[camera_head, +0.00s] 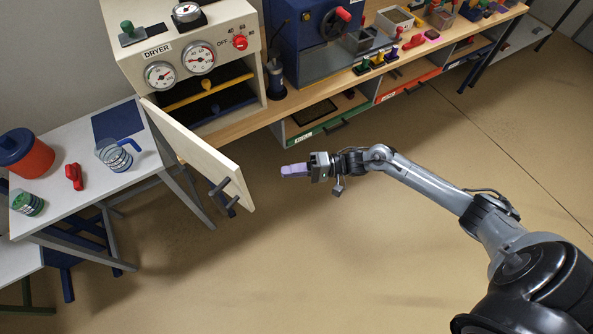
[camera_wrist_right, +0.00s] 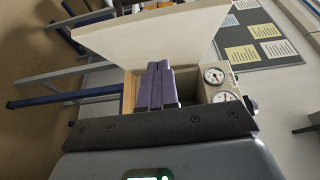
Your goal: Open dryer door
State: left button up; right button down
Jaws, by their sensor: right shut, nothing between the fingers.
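The dryer (camera_head: 190,45) is a cream box with dials, standing at the back left. Its door (camera_head: 195,150) stands open, swung out to the front, with a dark handle (camera_head: 224,195) near its free end. Inside show a yellow-fronted shelf (camera_head: 208,92) and a dark lower one. My right gripper (camera_head: 283,171) has purple fingers, is shut and empty, and is to the right of the door, apart from it. In the right wrist view the shut fingers (camera_wrist_right: 158,85) point toward the dryer, with the door (camera_wrist_right: 150,35) across the top. My left gripper is not in view.
A white table (camera_head: 90,180) at left holds an orange pot (camera_head: 27,153), a clear jug (camera_head: 115,155) and a red clamp (camera_head: 74,176). A wooden bench (camera_head: 300,98) with a blue machine (camera_head: 310,40) runs along the back. The floor around my right arm is clear.

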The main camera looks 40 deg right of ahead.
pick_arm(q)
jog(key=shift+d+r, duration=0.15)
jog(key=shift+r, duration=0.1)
pick_arm(e)
jog(key=w+a, duration=0.2)
jog(key=a, duration=0.7)
jog(key=shift+a, duration=0.15)
jog(key=shift+w, duration=0.1)
